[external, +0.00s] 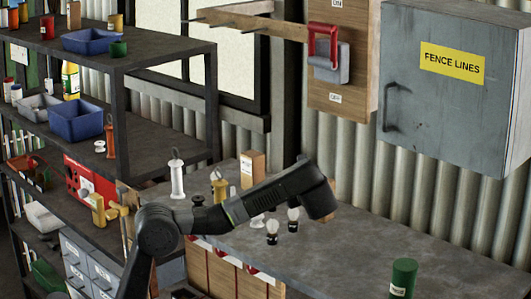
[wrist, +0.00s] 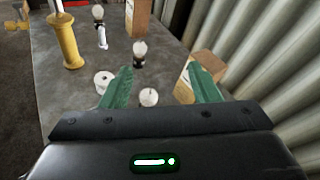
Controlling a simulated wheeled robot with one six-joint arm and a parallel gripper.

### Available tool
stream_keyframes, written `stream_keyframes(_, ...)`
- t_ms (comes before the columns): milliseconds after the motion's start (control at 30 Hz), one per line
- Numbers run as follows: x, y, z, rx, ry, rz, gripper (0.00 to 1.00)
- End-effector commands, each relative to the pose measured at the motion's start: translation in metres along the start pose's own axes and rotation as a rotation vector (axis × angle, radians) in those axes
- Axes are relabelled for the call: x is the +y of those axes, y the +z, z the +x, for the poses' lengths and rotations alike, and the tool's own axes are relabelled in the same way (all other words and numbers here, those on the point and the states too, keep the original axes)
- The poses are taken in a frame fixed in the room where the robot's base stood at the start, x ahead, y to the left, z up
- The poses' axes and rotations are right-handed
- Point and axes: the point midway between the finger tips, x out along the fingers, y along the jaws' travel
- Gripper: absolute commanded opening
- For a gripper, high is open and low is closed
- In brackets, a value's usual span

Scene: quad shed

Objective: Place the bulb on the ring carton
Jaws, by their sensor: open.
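My gripper (wrist: 160,70) is open, its two green fingers apart, with nothing held. In the external view my gripper (external: 319,203) hangs over the bench, its fingers not clear. A bulb with a dark base (wrist: 139,52) stands upright beyond the fingertips. A round white top (wrist: 148,97), probably another bulb, shows below and between the fingers. Two dark-based bulbs (external: 272,231) (external: 293,219) stand on the bench in the external view. A brown carton (wrist: 183,91) stands by the right finger, partly hidden; another carton (wrist: 138,16) stands farther off. I cannot read which is the ring carton.
A white spool (wrist: 103,81) lies by the left finger. A yellow insulator (wrist: 65,45) and a slim white-based bulb-like thing (wrist: 100,26) stand farther off. The corrugated wall (wrist: 260,60) is close on the right. A green cylinder (external: 403,278) stands at the bench's right.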

Motion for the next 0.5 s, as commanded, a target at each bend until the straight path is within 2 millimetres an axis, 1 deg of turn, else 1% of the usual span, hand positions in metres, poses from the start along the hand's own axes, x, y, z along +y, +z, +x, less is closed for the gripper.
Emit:
stream_keyframes(33, -0.003, -0.003, -0.01, -0.053, -0.008, 0.06, 0.56)
stream_keyframes(267, -0.01, 0.013, -0.05, -0.266, 0.014, 0.281, 0.56)
stream_keyframes(300, -0.009, 0.011, -0.051, -0.283, 0.021, 0.301, 0.56)
stream_keyframes(500, 0.003, -0.026, -0.037, -0.277, 0.022, 0.296, 0.56)
